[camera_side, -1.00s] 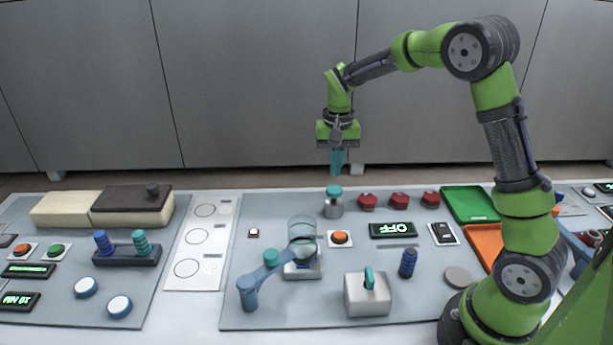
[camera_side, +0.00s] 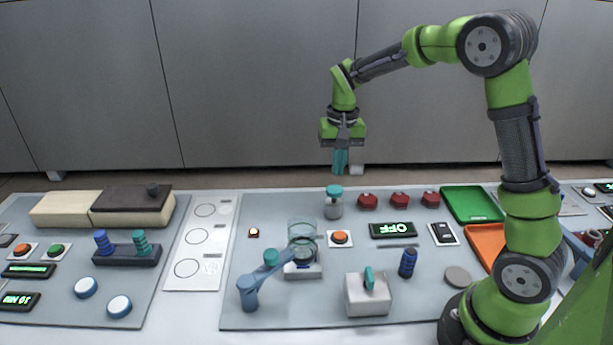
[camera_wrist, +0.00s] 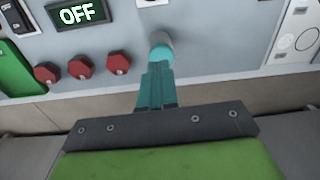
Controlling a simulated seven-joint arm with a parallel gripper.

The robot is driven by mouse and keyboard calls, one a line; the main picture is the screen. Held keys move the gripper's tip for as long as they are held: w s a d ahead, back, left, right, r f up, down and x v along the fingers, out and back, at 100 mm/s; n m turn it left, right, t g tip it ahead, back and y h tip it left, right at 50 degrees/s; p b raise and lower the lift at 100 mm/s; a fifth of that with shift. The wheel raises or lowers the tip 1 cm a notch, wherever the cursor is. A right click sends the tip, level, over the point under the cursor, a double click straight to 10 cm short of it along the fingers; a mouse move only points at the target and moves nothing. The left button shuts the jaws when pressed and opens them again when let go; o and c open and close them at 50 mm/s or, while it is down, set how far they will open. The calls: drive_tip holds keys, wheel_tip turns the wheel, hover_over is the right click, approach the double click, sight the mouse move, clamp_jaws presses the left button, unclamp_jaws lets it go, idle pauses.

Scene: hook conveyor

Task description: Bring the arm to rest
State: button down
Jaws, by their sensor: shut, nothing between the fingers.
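My gripper (camera_side: 340,162) has teal fingers and hangs pointing down in the side view, above the back edge of the panel. In the wrist view its fingers (camera_wrist: 157,88) are together with nothing between them. A small grey jar with a teal lid (camera_side: 334,203) stands upright on the panel below my gripper, apart from the fingertips in the side view. The jar's teal lid also shows in the wrist view (camera_wrist: 161,56), just beyond the fingertips.
Red knobs (camera_side: 399,200) and an OFF display (camera_side: 393,230) lie right of the jar. Green (camera_side: 471,204) and orange (camera_side: 484,241) trays sit near my arm's base. A blue arm-like fixture with a clear cup (camera_side: 301,229) stands in front. The air around my gripper is clear.

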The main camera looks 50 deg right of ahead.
drive_tip(key=s+a+r+n+t+y, duration=0.1)
drive_tip(key=s+a+r+n+t, duration=0.1)
drive_tip(key=s, duration=0.7)
drive_tip(key=s+a+r+n+t, duration=0.2)
drive_tip(key=s+a+r+t, duration=0.2)
drive_tip(key=s+a+r, duration=0.3)
drive_tip(key=shift+s+a+r+t+y, duration=0.3)
drive_tip(key=shift+s+a+y, duration=0.1)
drive_tip(key=shift+s+a, duration=0.75)
drive_tip(key=shift+w+a, duration=0.1)
